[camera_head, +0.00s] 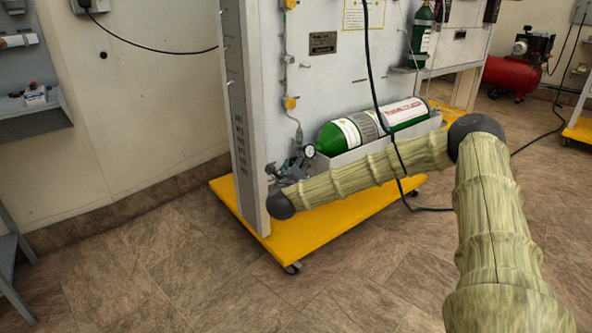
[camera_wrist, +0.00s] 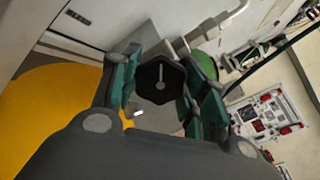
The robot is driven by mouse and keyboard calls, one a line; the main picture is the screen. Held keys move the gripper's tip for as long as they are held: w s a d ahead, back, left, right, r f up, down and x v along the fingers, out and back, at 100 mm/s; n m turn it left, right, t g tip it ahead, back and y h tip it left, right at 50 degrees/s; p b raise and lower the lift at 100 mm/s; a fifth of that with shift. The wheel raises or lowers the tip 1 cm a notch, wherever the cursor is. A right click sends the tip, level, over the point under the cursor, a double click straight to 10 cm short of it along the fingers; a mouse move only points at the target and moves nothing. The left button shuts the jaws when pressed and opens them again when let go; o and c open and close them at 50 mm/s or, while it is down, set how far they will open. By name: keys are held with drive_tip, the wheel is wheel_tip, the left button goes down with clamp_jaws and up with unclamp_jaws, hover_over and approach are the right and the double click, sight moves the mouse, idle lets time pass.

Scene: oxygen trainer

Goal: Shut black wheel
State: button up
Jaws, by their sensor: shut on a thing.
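The black wheel (camera_wrist: 160,82) shows in the wrist view as a dark, many-sided knob with a light mark on its face. My gripper (camera_wrist: 158,92) has its teal-padded fingers on either side of the wheel and is shut on it. In the head view my gripper (camera_head: 284,174) is small, beside the valve end of the green cylinder (camera_head: 341,134); the wheel itself cannot be made out there. A round gauge (camera_head: 309,151) sits just right of the gripper. The cylinder lies on its side in a grey tray (camera_head: 372,142).
The trainer panel (camera_head: 335,75) stands on a yellow wheeled base (camera_head: 330,229). Its grey upright post (camera_head: 243,120) is close left of my gripper. A black cable (camera_head: 379,105) hangs in front of the cylinder. Open floor lies to the left and front.

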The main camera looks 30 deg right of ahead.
drive_tip(key=m+b, duration=0.2)
drive_tip(key=m, duration=0.1)
drive_tip(key=f+m+b, duration=0.1)
drive_tip(key=m+b, duration=0.2)
drive_tip(key=shift+r+m+b, duration=0.2)
drive_tip(key=shift+m+b, duration=1.45)
drive_tip(key=shift+m, duration=0.55)
drive_tip(key=shift+r, duration=0.1)
drive_tip(key=o, duration=1)
drive_tip(key=shift+o, duration=0.2)
drive_tip(key=shift+r, duration=0.1)
drive_tip(key=v, duration=1.2)
